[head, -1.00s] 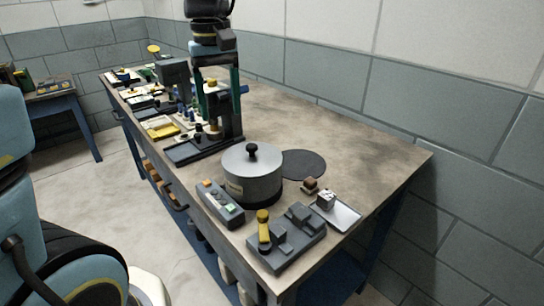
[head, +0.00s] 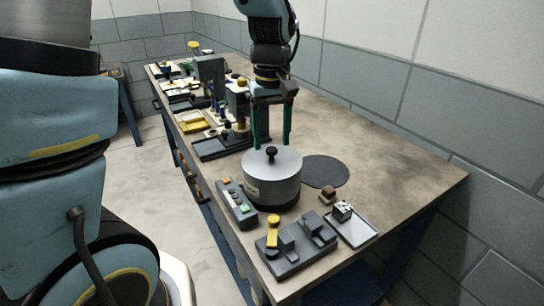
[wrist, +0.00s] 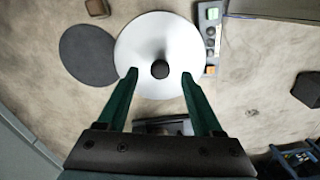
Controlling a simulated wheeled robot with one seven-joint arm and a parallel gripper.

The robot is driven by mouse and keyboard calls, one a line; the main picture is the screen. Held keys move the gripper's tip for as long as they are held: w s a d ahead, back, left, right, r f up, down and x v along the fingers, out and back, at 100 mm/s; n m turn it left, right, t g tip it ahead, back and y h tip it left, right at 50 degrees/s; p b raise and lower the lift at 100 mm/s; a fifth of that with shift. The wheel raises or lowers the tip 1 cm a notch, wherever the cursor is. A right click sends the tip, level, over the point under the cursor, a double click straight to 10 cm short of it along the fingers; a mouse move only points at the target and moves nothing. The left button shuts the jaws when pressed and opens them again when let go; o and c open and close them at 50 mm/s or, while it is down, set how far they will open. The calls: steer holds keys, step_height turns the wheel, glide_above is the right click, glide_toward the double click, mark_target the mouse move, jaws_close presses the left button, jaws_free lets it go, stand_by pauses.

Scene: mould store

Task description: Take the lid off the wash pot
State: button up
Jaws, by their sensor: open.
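The wash pot (head: 272,191) is a grey metal cylinder with a label on its side, upright on the bench. Its pale round lid (head: 290,161) sits on top, with a black knob (head: 271,152) in the middle. In the wrist view the lid (wrist: 137,48) is a bright disc with the knob (wrist: 160,69) at its centre. My gripper (head: 272,145) is open and points down over the lid. In the wrist view its green fingertips (wrist: 160,75) are apart, one on either side of the knob. I cannot tell whether they are down at knob height.
A flat dark round mat (head: 325,171) lies right of the pot, bare. A control box (head: 236,204) stands close on the left. A grey fixture with a yellow knob (head: 296,246) and a small tray (head: 354,228) are in front. The bench's back right is clear.

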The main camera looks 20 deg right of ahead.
steer(key=shift+f, duration=1)
jaws_close()
